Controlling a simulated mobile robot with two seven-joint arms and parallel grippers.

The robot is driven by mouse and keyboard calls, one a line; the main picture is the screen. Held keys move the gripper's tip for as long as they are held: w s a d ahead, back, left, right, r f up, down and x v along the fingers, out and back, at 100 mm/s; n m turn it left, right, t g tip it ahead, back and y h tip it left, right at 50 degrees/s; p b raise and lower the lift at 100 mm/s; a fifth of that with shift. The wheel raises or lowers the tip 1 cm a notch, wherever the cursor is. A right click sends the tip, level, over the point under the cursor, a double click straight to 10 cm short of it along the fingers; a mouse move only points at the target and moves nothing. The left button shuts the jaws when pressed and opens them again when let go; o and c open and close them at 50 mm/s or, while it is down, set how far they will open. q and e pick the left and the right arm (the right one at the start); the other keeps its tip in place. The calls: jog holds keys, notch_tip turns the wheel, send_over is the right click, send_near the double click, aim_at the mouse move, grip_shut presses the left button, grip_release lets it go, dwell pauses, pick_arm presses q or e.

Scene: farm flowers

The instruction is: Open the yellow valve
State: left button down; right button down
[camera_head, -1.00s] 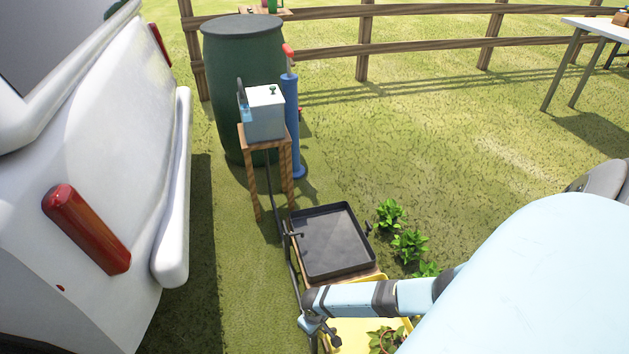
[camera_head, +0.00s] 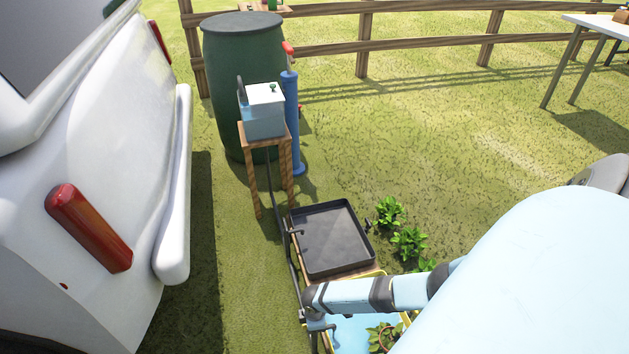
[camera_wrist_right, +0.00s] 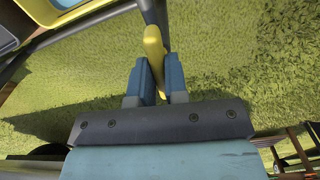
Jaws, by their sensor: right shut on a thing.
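The yellow valve (camera_wrist_right: 153,42) shows in the right wrist view as a slim yellow handle at the dark pipe (camera_wrist_right: 155,12). My right gripper (camera_wrist_right: 155,78) has its two blue fingers shut on this handle, one on each side. In the head view my right gripper (camera_head: 319,326) is small at the bottom, beside the yellow tray, and the valve cannot be made out there. The yellow tray (camera_head: 402,318) has a blue, water-like surface inside; its yellow rim (camera_wrist_right: 45,14) is at the wrist view's top left. My left gripper is not in view.
A black tray (camera_head: 371,254) stands behind the yellow one. A box-like tank (camera_head: 264,122) sits on a wooden stand (camera_head: 285,165), near a green barrel (camera_head: 240,75) and a blue pump (camera_head: 291,120). A white vehicle (camera_head: 120,120) fills the left. Grass lies open at right.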

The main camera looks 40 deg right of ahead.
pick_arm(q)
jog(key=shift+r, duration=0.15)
pick_arm(e)
jog(key=shift+n, duration=0.6)
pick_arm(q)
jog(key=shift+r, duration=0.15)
pick_arm(e)
jog(key=c, duration=1.1)
grip_release()
jog(key=shift+c, duration=0.2)
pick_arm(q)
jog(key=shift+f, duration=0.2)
